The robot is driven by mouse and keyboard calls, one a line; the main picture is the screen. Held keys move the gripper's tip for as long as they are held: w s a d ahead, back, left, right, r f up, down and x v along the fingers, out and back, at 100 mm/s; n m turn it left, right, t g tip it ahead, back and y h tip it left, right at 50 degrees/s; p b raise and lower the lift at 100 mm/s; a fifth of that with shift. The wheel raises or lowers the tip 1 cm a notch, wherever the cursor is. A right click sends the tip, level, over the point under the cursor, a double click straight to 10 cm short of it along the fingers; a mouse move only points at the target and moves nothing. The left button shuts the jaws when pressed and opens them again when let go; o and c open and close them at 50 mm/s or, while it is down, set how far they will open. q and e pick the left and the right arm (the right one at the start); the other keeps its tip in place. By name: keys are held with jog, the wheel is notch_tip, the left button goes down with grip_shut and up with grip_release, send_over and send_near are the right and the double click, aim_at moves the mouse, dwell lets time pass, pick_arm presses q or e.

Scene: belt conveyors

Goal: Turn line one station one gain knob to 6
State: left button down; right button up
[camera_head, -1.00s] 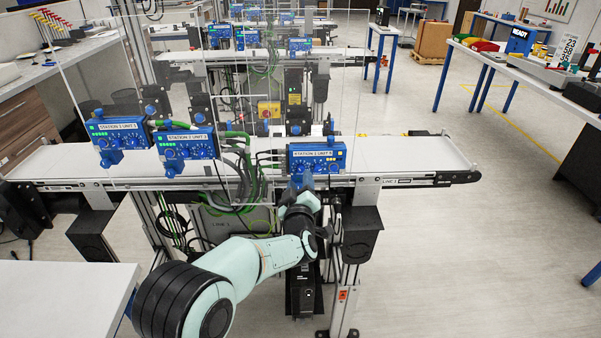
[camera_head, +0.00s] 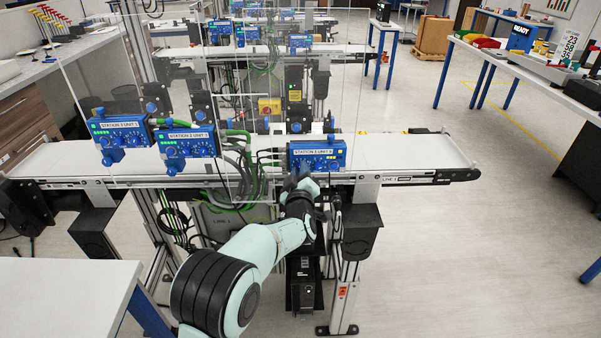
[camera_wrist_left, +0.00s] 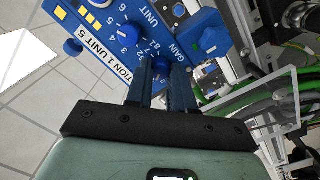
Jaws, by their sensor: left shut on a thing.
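The blue control box (camera_head: 333,150) stands on the near belt's front edge; in the wrist view its label reads "...TION 1 UNIT 5" (camera_wrist_left: 117,67). My left gripper (camera_head: 304,183) reaches it from below. In the wrist view my left gripper (camera_wrist_left: 160,76) has its two dark blue fingers shut on a small blue knob (camera_wrist_left: 160,61) beside the word GAIN. Some dial numbers show around it; the fingers hide part of the dial, and I cannot tell its setting. My right gripper is out of view.
Two other blue boxes, labelled Station 3 Unit 1 (camera_head: 123,128) and Station 2 Unit (camera_head: 190,139), stand further left. Green and black cables (camera_head: 245,165) hang between. A clear panel stands over the line. The belt's right part (camera_head: 400,155) is bare.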

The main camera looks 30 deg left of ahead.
pick_arm(q)
jog(key=m+p, duration=0.3)
jog(key=m, duration=0.6)
jog(key=shift+d+m+g+p, duration=0.1)
jog(key=shift+m+g+p, duration=0.2)
jog(key=shift+p, duration=0.05)
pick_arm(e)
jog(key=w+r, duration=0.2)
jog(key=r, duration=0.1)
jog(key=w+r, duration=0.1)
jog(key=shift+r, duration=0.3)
pick_arm(q)
jog(key=c, duration=1)
grip_release()
jog(key=b+v, duration=0.2)
jog(key=v, duration=1.1)
jog(key=shift+s, duration=0.2)
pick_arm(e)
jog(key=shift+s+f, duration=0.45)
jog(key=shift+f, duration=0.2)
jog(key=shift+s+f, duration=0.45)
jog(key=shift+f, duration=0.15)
